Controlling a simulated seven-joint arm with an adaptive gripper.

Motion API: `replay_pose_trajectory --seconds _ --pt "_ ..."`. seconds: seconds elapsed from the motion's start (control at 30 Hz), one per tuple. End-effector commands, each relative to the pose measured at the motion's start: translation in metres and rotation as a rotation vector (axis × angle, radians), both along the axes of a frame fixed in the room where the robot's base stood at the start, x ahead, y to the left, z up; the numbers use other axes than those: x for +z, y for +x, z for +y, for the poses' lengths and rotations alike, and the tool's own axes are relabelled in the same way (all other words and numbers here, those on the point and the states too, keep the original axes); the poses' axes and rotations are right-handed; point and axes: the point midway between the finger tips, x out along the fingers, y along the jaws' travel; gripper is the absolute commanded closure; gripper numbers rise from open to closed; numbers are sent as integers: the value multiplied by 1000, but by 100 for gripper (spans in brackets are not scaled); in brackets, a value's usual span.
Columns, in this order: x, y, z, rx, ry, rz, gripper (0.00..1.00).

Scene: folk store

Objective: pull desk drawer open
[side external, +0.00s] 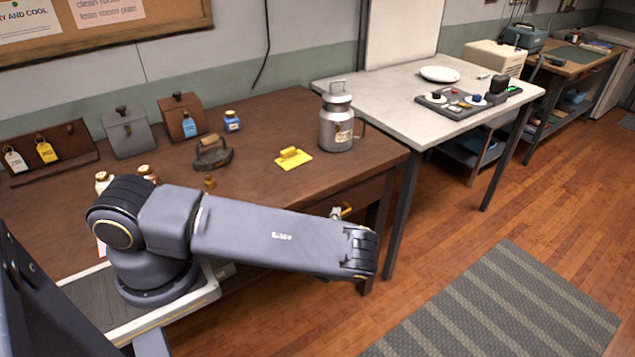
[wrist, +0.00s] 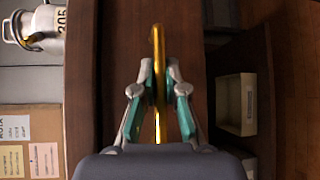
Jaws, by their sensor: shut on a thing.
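The desk (side external: 255,125) is dark brown wood, with its drawer front just below the top edge. In the wrist view the brown drawer front (wrist: 120,50) lies ahead of my gripper, and a brass-yellow bar handle (wrist: 157,38) stands along it. My gripper (wrist: 158,82) has its two fingers closed on this handle. In the side view my gripper (side external: 343,212) and a bit of brass show beyond my forearm, at the desk's front. My arm hides most of the drawer front there, and I cannot tell whether any gap shows.
A pale table (side external: 385,95) stands to the right. The floor (side external: 440,255) before the desk is clear, with a striped mat (side external: 500,310).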

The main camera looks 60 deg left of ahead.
Motion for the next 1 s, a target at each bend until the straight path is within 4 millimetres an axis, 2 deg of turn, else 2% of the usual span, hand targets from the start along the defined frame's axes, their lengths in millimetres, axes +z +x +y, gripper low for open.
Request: replay_pose_trajectory --seconds 0.17,0.27,0.37,0.8,1.0 --pt "0 0 -5 -1 0 -2 100" --pt "0 0 -16 -2 -1 -2 100" --pt "0 1 -35 -4 -4 -3 100" --pt "0 0 -163 -4 -5 -2 100" --pt "0 0 -207 -2 -4 -1 100"
